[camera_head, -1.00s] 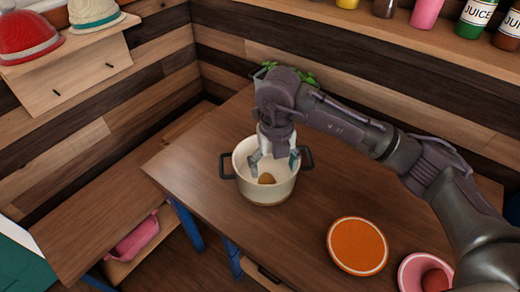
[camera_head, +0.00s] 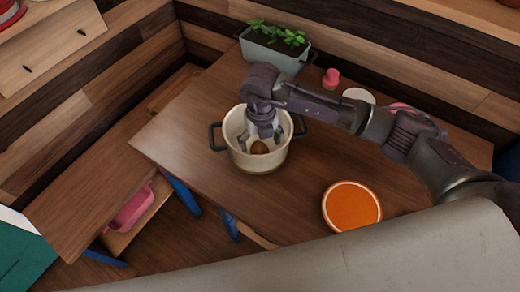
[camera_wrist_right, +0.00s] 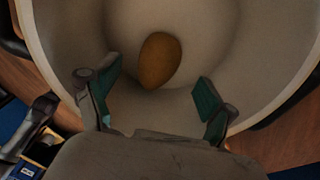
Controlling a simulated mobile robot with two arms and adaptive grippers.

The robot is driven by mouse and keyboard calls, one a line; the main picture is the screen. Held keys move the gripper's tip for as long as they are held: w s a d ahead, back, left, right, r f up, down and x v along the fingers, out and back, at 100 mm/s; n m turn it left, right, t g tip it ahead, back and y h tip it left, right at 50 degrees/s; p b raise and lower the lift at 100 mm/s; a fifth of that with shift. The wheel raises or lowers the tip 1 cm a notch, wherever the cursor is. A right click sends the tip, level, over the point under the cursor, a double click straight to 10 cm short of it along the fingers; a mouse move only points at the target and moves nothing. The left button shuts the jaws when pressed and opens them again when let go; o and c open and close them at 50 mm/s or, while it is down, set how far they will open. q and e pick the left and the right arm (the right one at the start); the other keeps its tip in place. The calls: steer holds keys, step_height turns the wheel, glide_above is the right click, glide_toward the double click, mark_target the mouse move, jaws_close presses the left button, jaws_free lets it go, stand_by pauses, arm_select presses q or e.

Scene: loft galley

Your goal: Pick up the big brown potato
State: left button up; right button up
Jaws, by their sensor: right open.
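The brown potato (camera_head: 259,147) lies inside a cream pot (camera_head: 262,162) with dark handles on the wooden table. In the right wrist view the potato (camera_wrist_right: 160,60) rests on the pot's floor, just beyond the fingertips. My right gripper (camera_head: 263,136) reaches down into the pot from above. In the right wrist view its two green-padded fingers (camera_wrist_right: 158,100) are spread apart with nothing between them, and the potato is ahead of the gap, apart from the fingers. My left gripper is not in view.
An orange round plate (camera_head: 351,206) lies at the table's front right. A planter with green leaves (camera_head: 275,47) stands at the back. A pink item (camera_head: 331,78) and a white round thing (camera_head: 358,96) sit behind my right arm. The table's left part is clear.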

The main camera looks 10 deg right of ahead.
mark_target(260, 147)
step_height(260, 147, down, 4)
steer(key=shift+a+r+p, duration=0.1)
steer(key=shift+r+p, duration=0.15)
steer(key=shift+p, duration=0.05)
steer(key=shift+f, duration=0.15)
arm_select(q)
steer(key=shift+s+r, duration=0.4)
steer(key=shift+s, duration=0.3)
arm_select(e)
steer(key=c, duration=1.3)
